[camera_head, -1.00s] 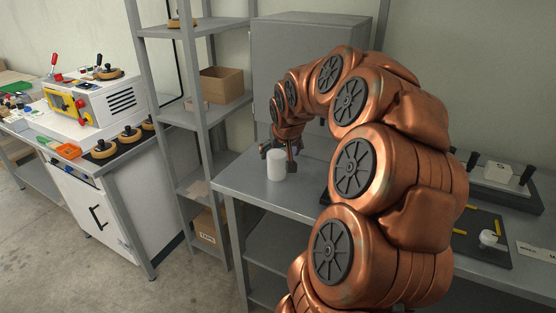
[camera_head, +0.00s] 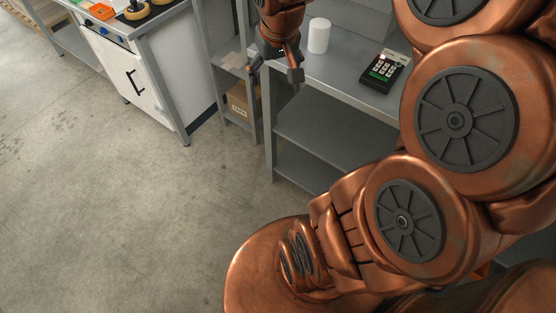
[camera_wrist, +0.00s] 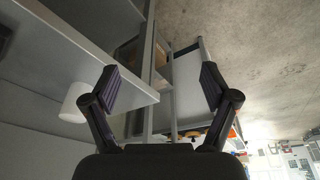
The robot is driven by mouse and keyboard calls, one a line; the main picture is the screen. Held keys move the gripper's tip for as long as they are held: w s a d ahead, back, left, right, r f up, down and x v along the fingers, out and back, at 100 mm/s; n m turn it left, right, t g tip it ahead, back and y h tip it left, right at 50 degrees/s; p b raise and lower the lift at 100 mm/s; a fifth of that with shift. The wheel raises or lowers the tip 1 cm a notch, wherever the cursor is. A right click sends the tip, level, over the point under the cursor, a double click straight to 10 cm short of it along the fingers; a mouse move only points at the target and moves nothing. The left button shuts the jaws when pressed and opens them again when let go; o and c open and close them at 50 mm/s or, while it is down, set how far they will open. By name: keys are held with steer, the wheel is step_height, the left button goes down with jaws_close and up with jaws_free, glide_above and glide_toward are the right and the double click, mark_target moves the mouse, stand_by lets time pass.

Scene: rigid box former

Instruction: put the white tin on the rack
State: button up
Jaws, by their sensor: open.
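The white tin (camera_head: 319,36) stands upright on the grey metal table (camera_head: 345,80), near its left end. It also shows in the wrist view (camera_wrist: 72,103), at the left, outside my fingers. My gripper (camera_head: 273,80) is open and empty, pointing down just left of the tin and apart from it, by the table's front left corner. In the wrist view my gripper (camera_wrist: 160,88) has its two fingers spread wide with nothing between them. The grey shelf rack (camera_head: 228,55) stands left of the table; only its lower part shows in the head view.
A black keypad device (camera_head: 384,70) lies on the table right of the tin. A cardboard box (camera_head: 238,98) sits low in the rack. A white cabinet (camera_head: 150,80) stands further left. The floor (camera_head: 120,220) in front is clear.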

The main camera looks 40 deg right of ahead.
steer(key=s+a+f+n+g, duration=0.1)
steer(key=s+a+f+g, duration=0.1)
steer(key=s+a, duration=0.5)
steer(key=s+a+f+n+g+y, duration=0.1)
steer(key=s+a+f+n+g, duration=0.1)
steer(key=s+a, duration=0.5)
steer(key=s+f, duration=0.1)
steer(key=s, duration=0.4)
steer(key=shift+s+f+g, duration=0.2)
steer(key=shift+f+g, duration=0.1)
step_height(320, 180, up, 8)
steer(key=p, duration=0.8)
steer(key=shift+r, duration=0.1)
